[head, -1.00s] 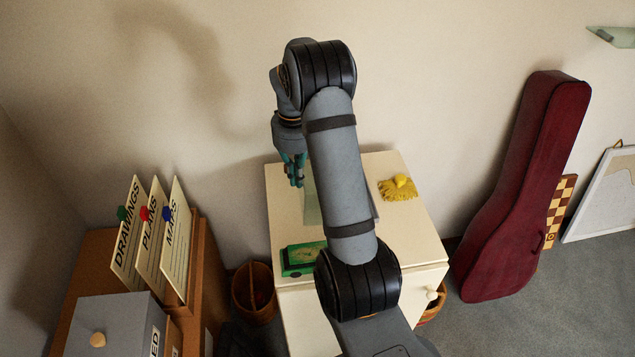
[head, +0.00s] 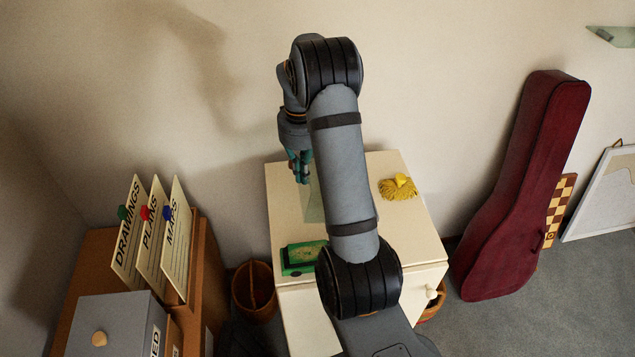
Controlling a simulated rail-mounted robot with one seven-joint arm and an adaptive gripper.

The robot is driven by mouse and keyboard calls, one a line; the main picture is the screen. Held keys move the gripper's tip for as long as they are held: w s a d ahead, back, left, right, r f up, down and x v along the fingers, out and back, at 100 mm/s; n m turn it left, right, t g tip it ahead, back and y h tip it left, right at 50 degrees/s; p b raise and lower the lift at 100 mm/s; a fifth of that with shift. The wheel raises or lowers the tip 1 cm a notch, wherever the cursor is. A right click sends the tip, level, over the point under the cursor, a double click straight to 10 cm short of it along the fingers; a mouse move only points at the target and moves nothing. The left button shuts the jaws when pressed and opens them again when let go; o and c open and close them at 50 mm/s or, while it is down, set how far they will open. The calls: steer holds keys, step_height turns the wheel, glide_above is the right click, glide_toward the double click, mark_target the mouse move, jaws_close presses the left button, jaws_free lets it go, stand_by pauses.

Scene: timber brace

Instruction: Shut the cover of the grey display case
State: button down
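The display case is mostly hidden behind my arm on the cream cabinet (head: 410,226). A translucent greenish panel (head: 313,207), which looks like its glass cover, shows just left of my forearm and seems raised. Its exact angle cannot be made out. My gripper (head: 302,178), with teal fingers, points down above the back left of the cabinet top, close to the panel's upper end. I cannot tell whether it touches the panel, or whether the fingers are apart.
A green boxy object (head: 300,258) lies at the cabinet's front left, and a yellow fringed item (head: 398,187) at its back right. A dark red instrument case (head: 522,190) leans at right. Filing cards (head: 150,240) and a grey knobbed box (head: 112,325) stand at left.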

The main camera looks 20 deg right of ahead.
steer(key=shift+d+r, duration=0.1)
steer(key=shift+d, duration=0.05)
steer(key=shift+s+d+r, duration=0.15)
steer(key=shift+d+r, duration=0.2)
steer(key=shift+d, duration=0.25)
stand_by(0.5)
steer(key=shift+s+d+r+p, duration=0.2)
steer(key=shift+d+r+p, duration=0.15)
steer(key=shift+d, duration=0.5)
steer(key=shift+s+d+r, duration=0.2)
steer(key=shift+d+r, duration=0.05)
steer(key=shift+d, duration=0.55)
